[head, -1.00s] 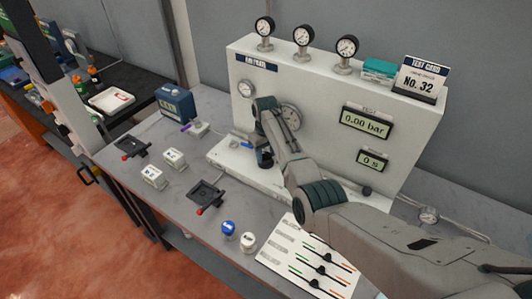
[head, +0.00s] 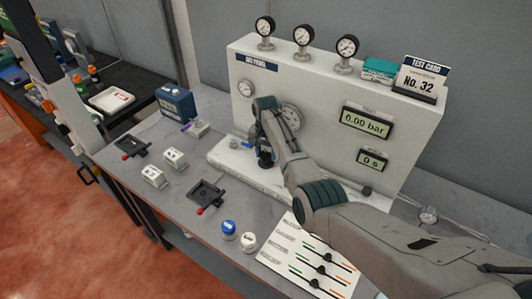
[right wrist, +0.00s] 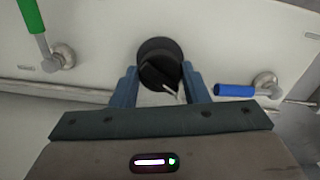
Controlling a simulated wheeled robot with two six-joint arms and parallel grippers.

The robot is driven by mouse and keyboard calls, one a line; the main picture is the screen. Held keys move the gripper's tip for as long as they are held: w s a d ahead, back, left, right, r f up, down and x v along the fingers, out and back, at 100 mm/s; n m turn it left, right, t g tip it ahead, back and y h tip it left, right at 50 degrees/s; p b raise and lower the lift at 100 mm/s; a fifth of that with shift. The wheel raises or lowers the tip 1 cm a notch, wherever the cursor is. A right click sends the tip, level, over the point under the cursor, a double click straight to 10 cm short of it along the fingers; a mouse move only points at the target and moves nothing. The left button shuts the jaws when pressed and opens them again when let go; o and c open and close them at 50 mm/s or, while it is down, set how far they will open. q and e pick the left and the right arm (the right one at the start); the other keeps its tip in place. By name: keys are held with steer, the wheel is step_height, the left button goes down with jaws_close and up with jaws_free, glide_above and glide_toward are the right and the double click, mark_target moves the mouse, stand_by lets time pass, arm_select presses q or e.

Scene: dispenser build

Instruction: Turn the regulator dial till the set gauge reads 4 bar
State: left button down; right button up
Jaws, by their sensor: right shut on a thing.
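The black round regulator dial (right wrist: 159,64) is on the white panel in the right wrist view, with a pale pointer mark at its lower right. My right gripper (right wrist: 162,88) is shut on it, one blue finger on each side. In the head view my right gripper (head: 264,153) is low at the panel front, and my arm hides most of the dial. A large round gauge (head: 291,116) sits just behind my wrist, partly covered; its reading is too small to tell. A smaller gauge (head: 245,88) is at the panel's upper left. My left gripper is out of view.
Near the dial are a blue-handled valve (right wrist: 235,90) and a green-handled valve (right wrist: 31,14). A bar display (head: 366,123) and a seconds display (head: 373,160) are on the panel's right. Several small gauges stand on top. A slider card (head: 275,243) lies in front.

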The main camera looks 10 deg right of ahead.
mark_target(266, 153)
steer(key=m, duration=0.5)
steer(key=shift+w+r+m, duration=0.1)
steer(key=shift+m, duration=0.2)
steer(key=m, duration=0.5)
steer(key=shift+m, duration=0.3)
steer(key=o, duration=1)
steer(key=shift+r+b, duration=2)
steer(key=shift+r, duration=3.4)
